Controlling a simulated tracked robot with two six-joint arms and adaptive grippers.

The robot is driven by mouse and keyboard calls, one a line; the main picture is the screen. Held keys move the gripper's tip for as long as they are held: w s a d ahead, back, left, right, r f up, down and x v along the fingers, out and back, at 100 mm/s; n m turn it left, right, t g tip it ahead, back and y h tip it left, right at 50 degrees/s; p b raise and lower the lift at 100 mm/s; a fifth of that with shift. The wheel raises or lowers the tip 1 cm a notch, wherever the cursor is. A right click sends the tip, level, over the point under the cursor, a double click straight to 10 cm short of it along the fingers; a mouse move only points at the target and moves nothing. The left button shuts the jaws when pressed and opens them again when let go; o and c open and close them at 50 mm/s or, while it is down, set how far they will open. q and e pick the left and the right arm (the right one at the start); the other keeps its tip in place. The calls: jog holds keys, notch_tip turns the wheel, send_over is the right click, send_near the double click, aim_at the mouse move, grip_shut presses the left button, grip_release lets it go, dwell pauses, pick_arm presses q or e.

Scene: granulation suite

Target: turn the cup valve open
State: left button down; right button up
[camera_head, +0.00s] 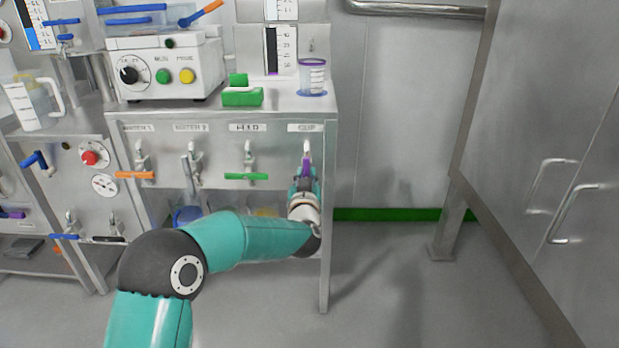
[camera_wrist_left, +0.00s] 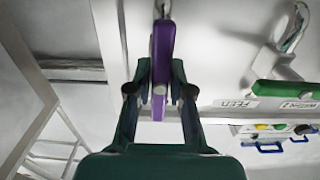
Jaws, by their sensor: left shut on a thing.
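The cup valve is on the front panel under the label "CUP", at the right end of the row. Its purple handle (camera_head: 306,167) points downward in the head view, mostly covered by my gripper. My left gripper (camera_head: 304,183) is shut on this handle. In the left wrist view the purple handle (camera_wrist_left: 162,45) runs lengthwise between the two dark green fingers (camera_wrist_left: 160,78) of my gripper. My right gripper is in neither view.
A green valve handle (camera_head: 246,177) and an orange one (camera_head: 135,175) lie level to the left. A clear cup (camera_head: 312,76) stands on the bench top above the valve, beside a green block (camera_head: 242,93). Open floor (camera_head: 385,275) lies right of the bench.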

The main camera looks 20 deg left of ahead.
pick_arm(q)
jog(key=c, duration=1.1)
grip_release()
jog(key=shift+w+d+f, duration=0.1)
jog(key=shift+f, duration=0.25)
jog(key=shift+o, duration=0.3)
jog(key=shift+r, duration=0.15)
jog(key=v, duration=1.2)
